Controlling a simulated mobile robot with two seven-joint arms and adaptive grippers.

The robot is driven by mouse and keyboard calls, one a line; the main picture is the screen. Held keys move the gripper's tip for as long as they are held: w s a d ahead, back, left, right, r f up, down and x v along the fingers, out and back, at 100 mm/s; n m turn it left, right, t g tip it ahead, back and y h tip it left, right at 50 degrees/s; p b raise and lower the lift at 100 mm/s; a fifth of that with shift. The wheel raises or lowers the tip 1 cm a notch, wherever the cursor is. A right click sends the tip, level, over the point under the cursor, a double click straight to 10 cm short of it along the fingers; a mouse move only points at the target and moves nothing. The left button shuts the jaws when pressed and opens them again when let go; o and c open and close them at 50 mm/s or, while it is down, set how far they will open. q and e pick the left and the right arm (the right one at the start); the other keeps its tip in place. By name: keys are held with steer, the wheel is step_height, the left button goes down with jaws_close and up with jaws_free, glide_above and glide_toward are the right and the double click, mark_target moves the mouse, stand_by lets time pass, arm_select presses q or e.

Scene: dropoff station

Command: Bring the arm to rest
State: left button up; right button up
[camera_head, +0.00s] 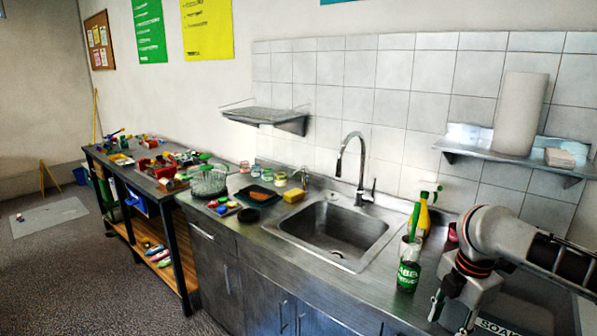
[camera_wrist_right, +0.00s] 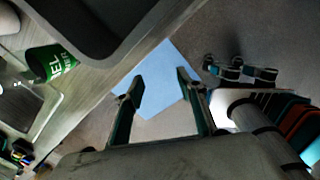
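My right arm comes in from the right edge in the head view. My right gripper (camera_head: 453,312) points down over the front part of the counter, to the right of the green labelled container (camera_head: 408,275). In the right wrist view the two fingers of the right gripper (camera_wrist_right: 160,82) are spread apart with nothing between them. A pale blue flat patch (camera_wrist_right: 165,68) shows behind the fingers, apparently lower down. The green container (camera_wrist_right: 52,64) also shows at the left of the wrist view. My left gripper is in neither view.
The steel sink (camera_head: 330,232) with its tap (camera_head: 362,165) lies left of the container. A yellow bottle (camera_head: 423,218) stands behind the container. A tray marked SOAK (camera_head: 498,328) is partly hidden by my arm. A wall shelf (camera_head: 480,146) holds a paper roll (camera_head: 521,112).

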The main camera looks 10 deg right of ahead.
steer(key=a+f+m+t+y, duration=0.5)
steer(key=a+f+m, duration=0.3)
steer(key=a+f, duration=1.25)
steer(key=s+d+f+m+t+h, duration=0.2)
steer(key=s+f+m, duration=0.6)
steer(key=s, duration=0.6)
steer(key=shift+d+f+t+h, duration=0.45)
steer(key=shift+f+t, duration=0.3)
steer(key=shift+t, duration=0.35)
